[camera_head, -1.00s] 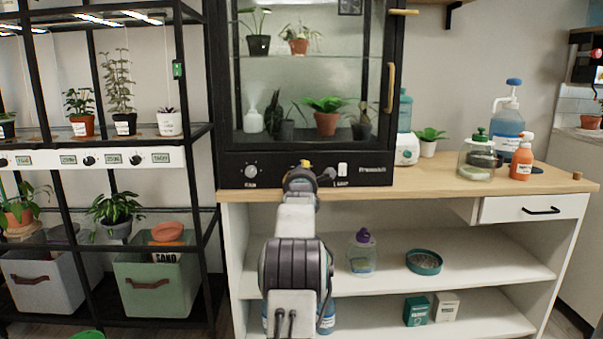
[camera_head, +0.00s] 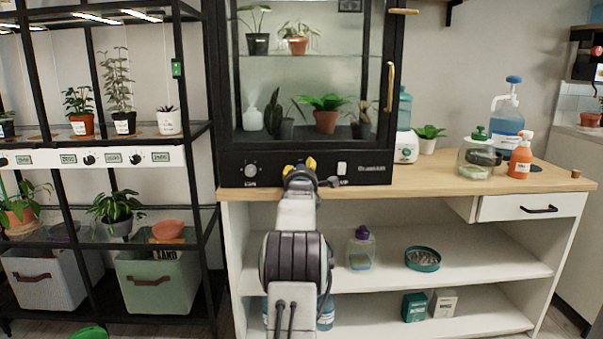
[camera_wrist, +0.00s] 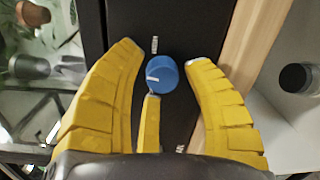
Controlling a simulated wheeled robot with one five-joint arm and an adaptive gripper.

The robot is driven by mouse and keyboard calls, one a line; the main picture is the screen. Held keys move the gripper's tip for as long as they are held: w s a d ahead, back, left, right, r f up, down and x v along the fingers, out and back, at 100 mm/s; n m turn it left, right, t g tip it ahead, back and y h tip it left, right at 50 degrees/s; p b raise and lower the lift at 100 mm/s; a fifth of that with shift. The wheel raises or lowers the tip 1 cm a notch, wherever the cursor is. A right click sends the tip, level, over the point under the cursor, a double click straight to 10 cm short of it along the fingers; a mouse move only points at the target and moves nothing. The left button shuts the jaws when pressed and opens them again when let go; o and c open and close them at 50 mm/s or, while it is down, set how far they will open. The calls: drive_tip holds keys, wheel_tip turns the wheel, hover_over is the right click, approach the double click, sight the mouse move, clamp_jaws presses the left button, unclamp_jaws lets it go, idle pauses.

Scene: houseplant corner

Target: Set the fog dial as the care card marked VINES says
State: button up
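A blue dial (camera_wrist: 162,74) with a white pointer mark sits on the black front panel in the wrist view. My gripper (camera_wrist: 166,62) is open, its yellow fingers on both sides of the dial with gaps to it; a third finger lies just below it. In the head view my gripper (camera_head: 299,166) is in front of the cabinet's lower panel (camera_head: 222,172) and hides the blue dial. A pale knob (camera_head: 251,170) is left of it on the panel. Small lettering by the dial is unreadable. I cannot make out a card marked VINES.
The glass plant cabinet (camera_head: 392,40) stands on a wooden counter (camera_head: 430,183). A white switch (camera_head: 342,168) is right of my gripper on the panel. A plant rack (camera_head: 212,200) is at the left. A pump bottle (camera_head: 507,125) and orange spray bottle (camera_head: 521,158) stand at the right.

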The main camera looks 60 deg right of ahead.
drive_tip(key=shift+o, duration=0.8)
drive_tip(key=shift+a+f, duration=0.1)
drive_tip(key=v, duration=1.1)
drive_tip(key=shift+s+a, duration=0.2)
drive_tip(key=shift+a, duration=0.15)
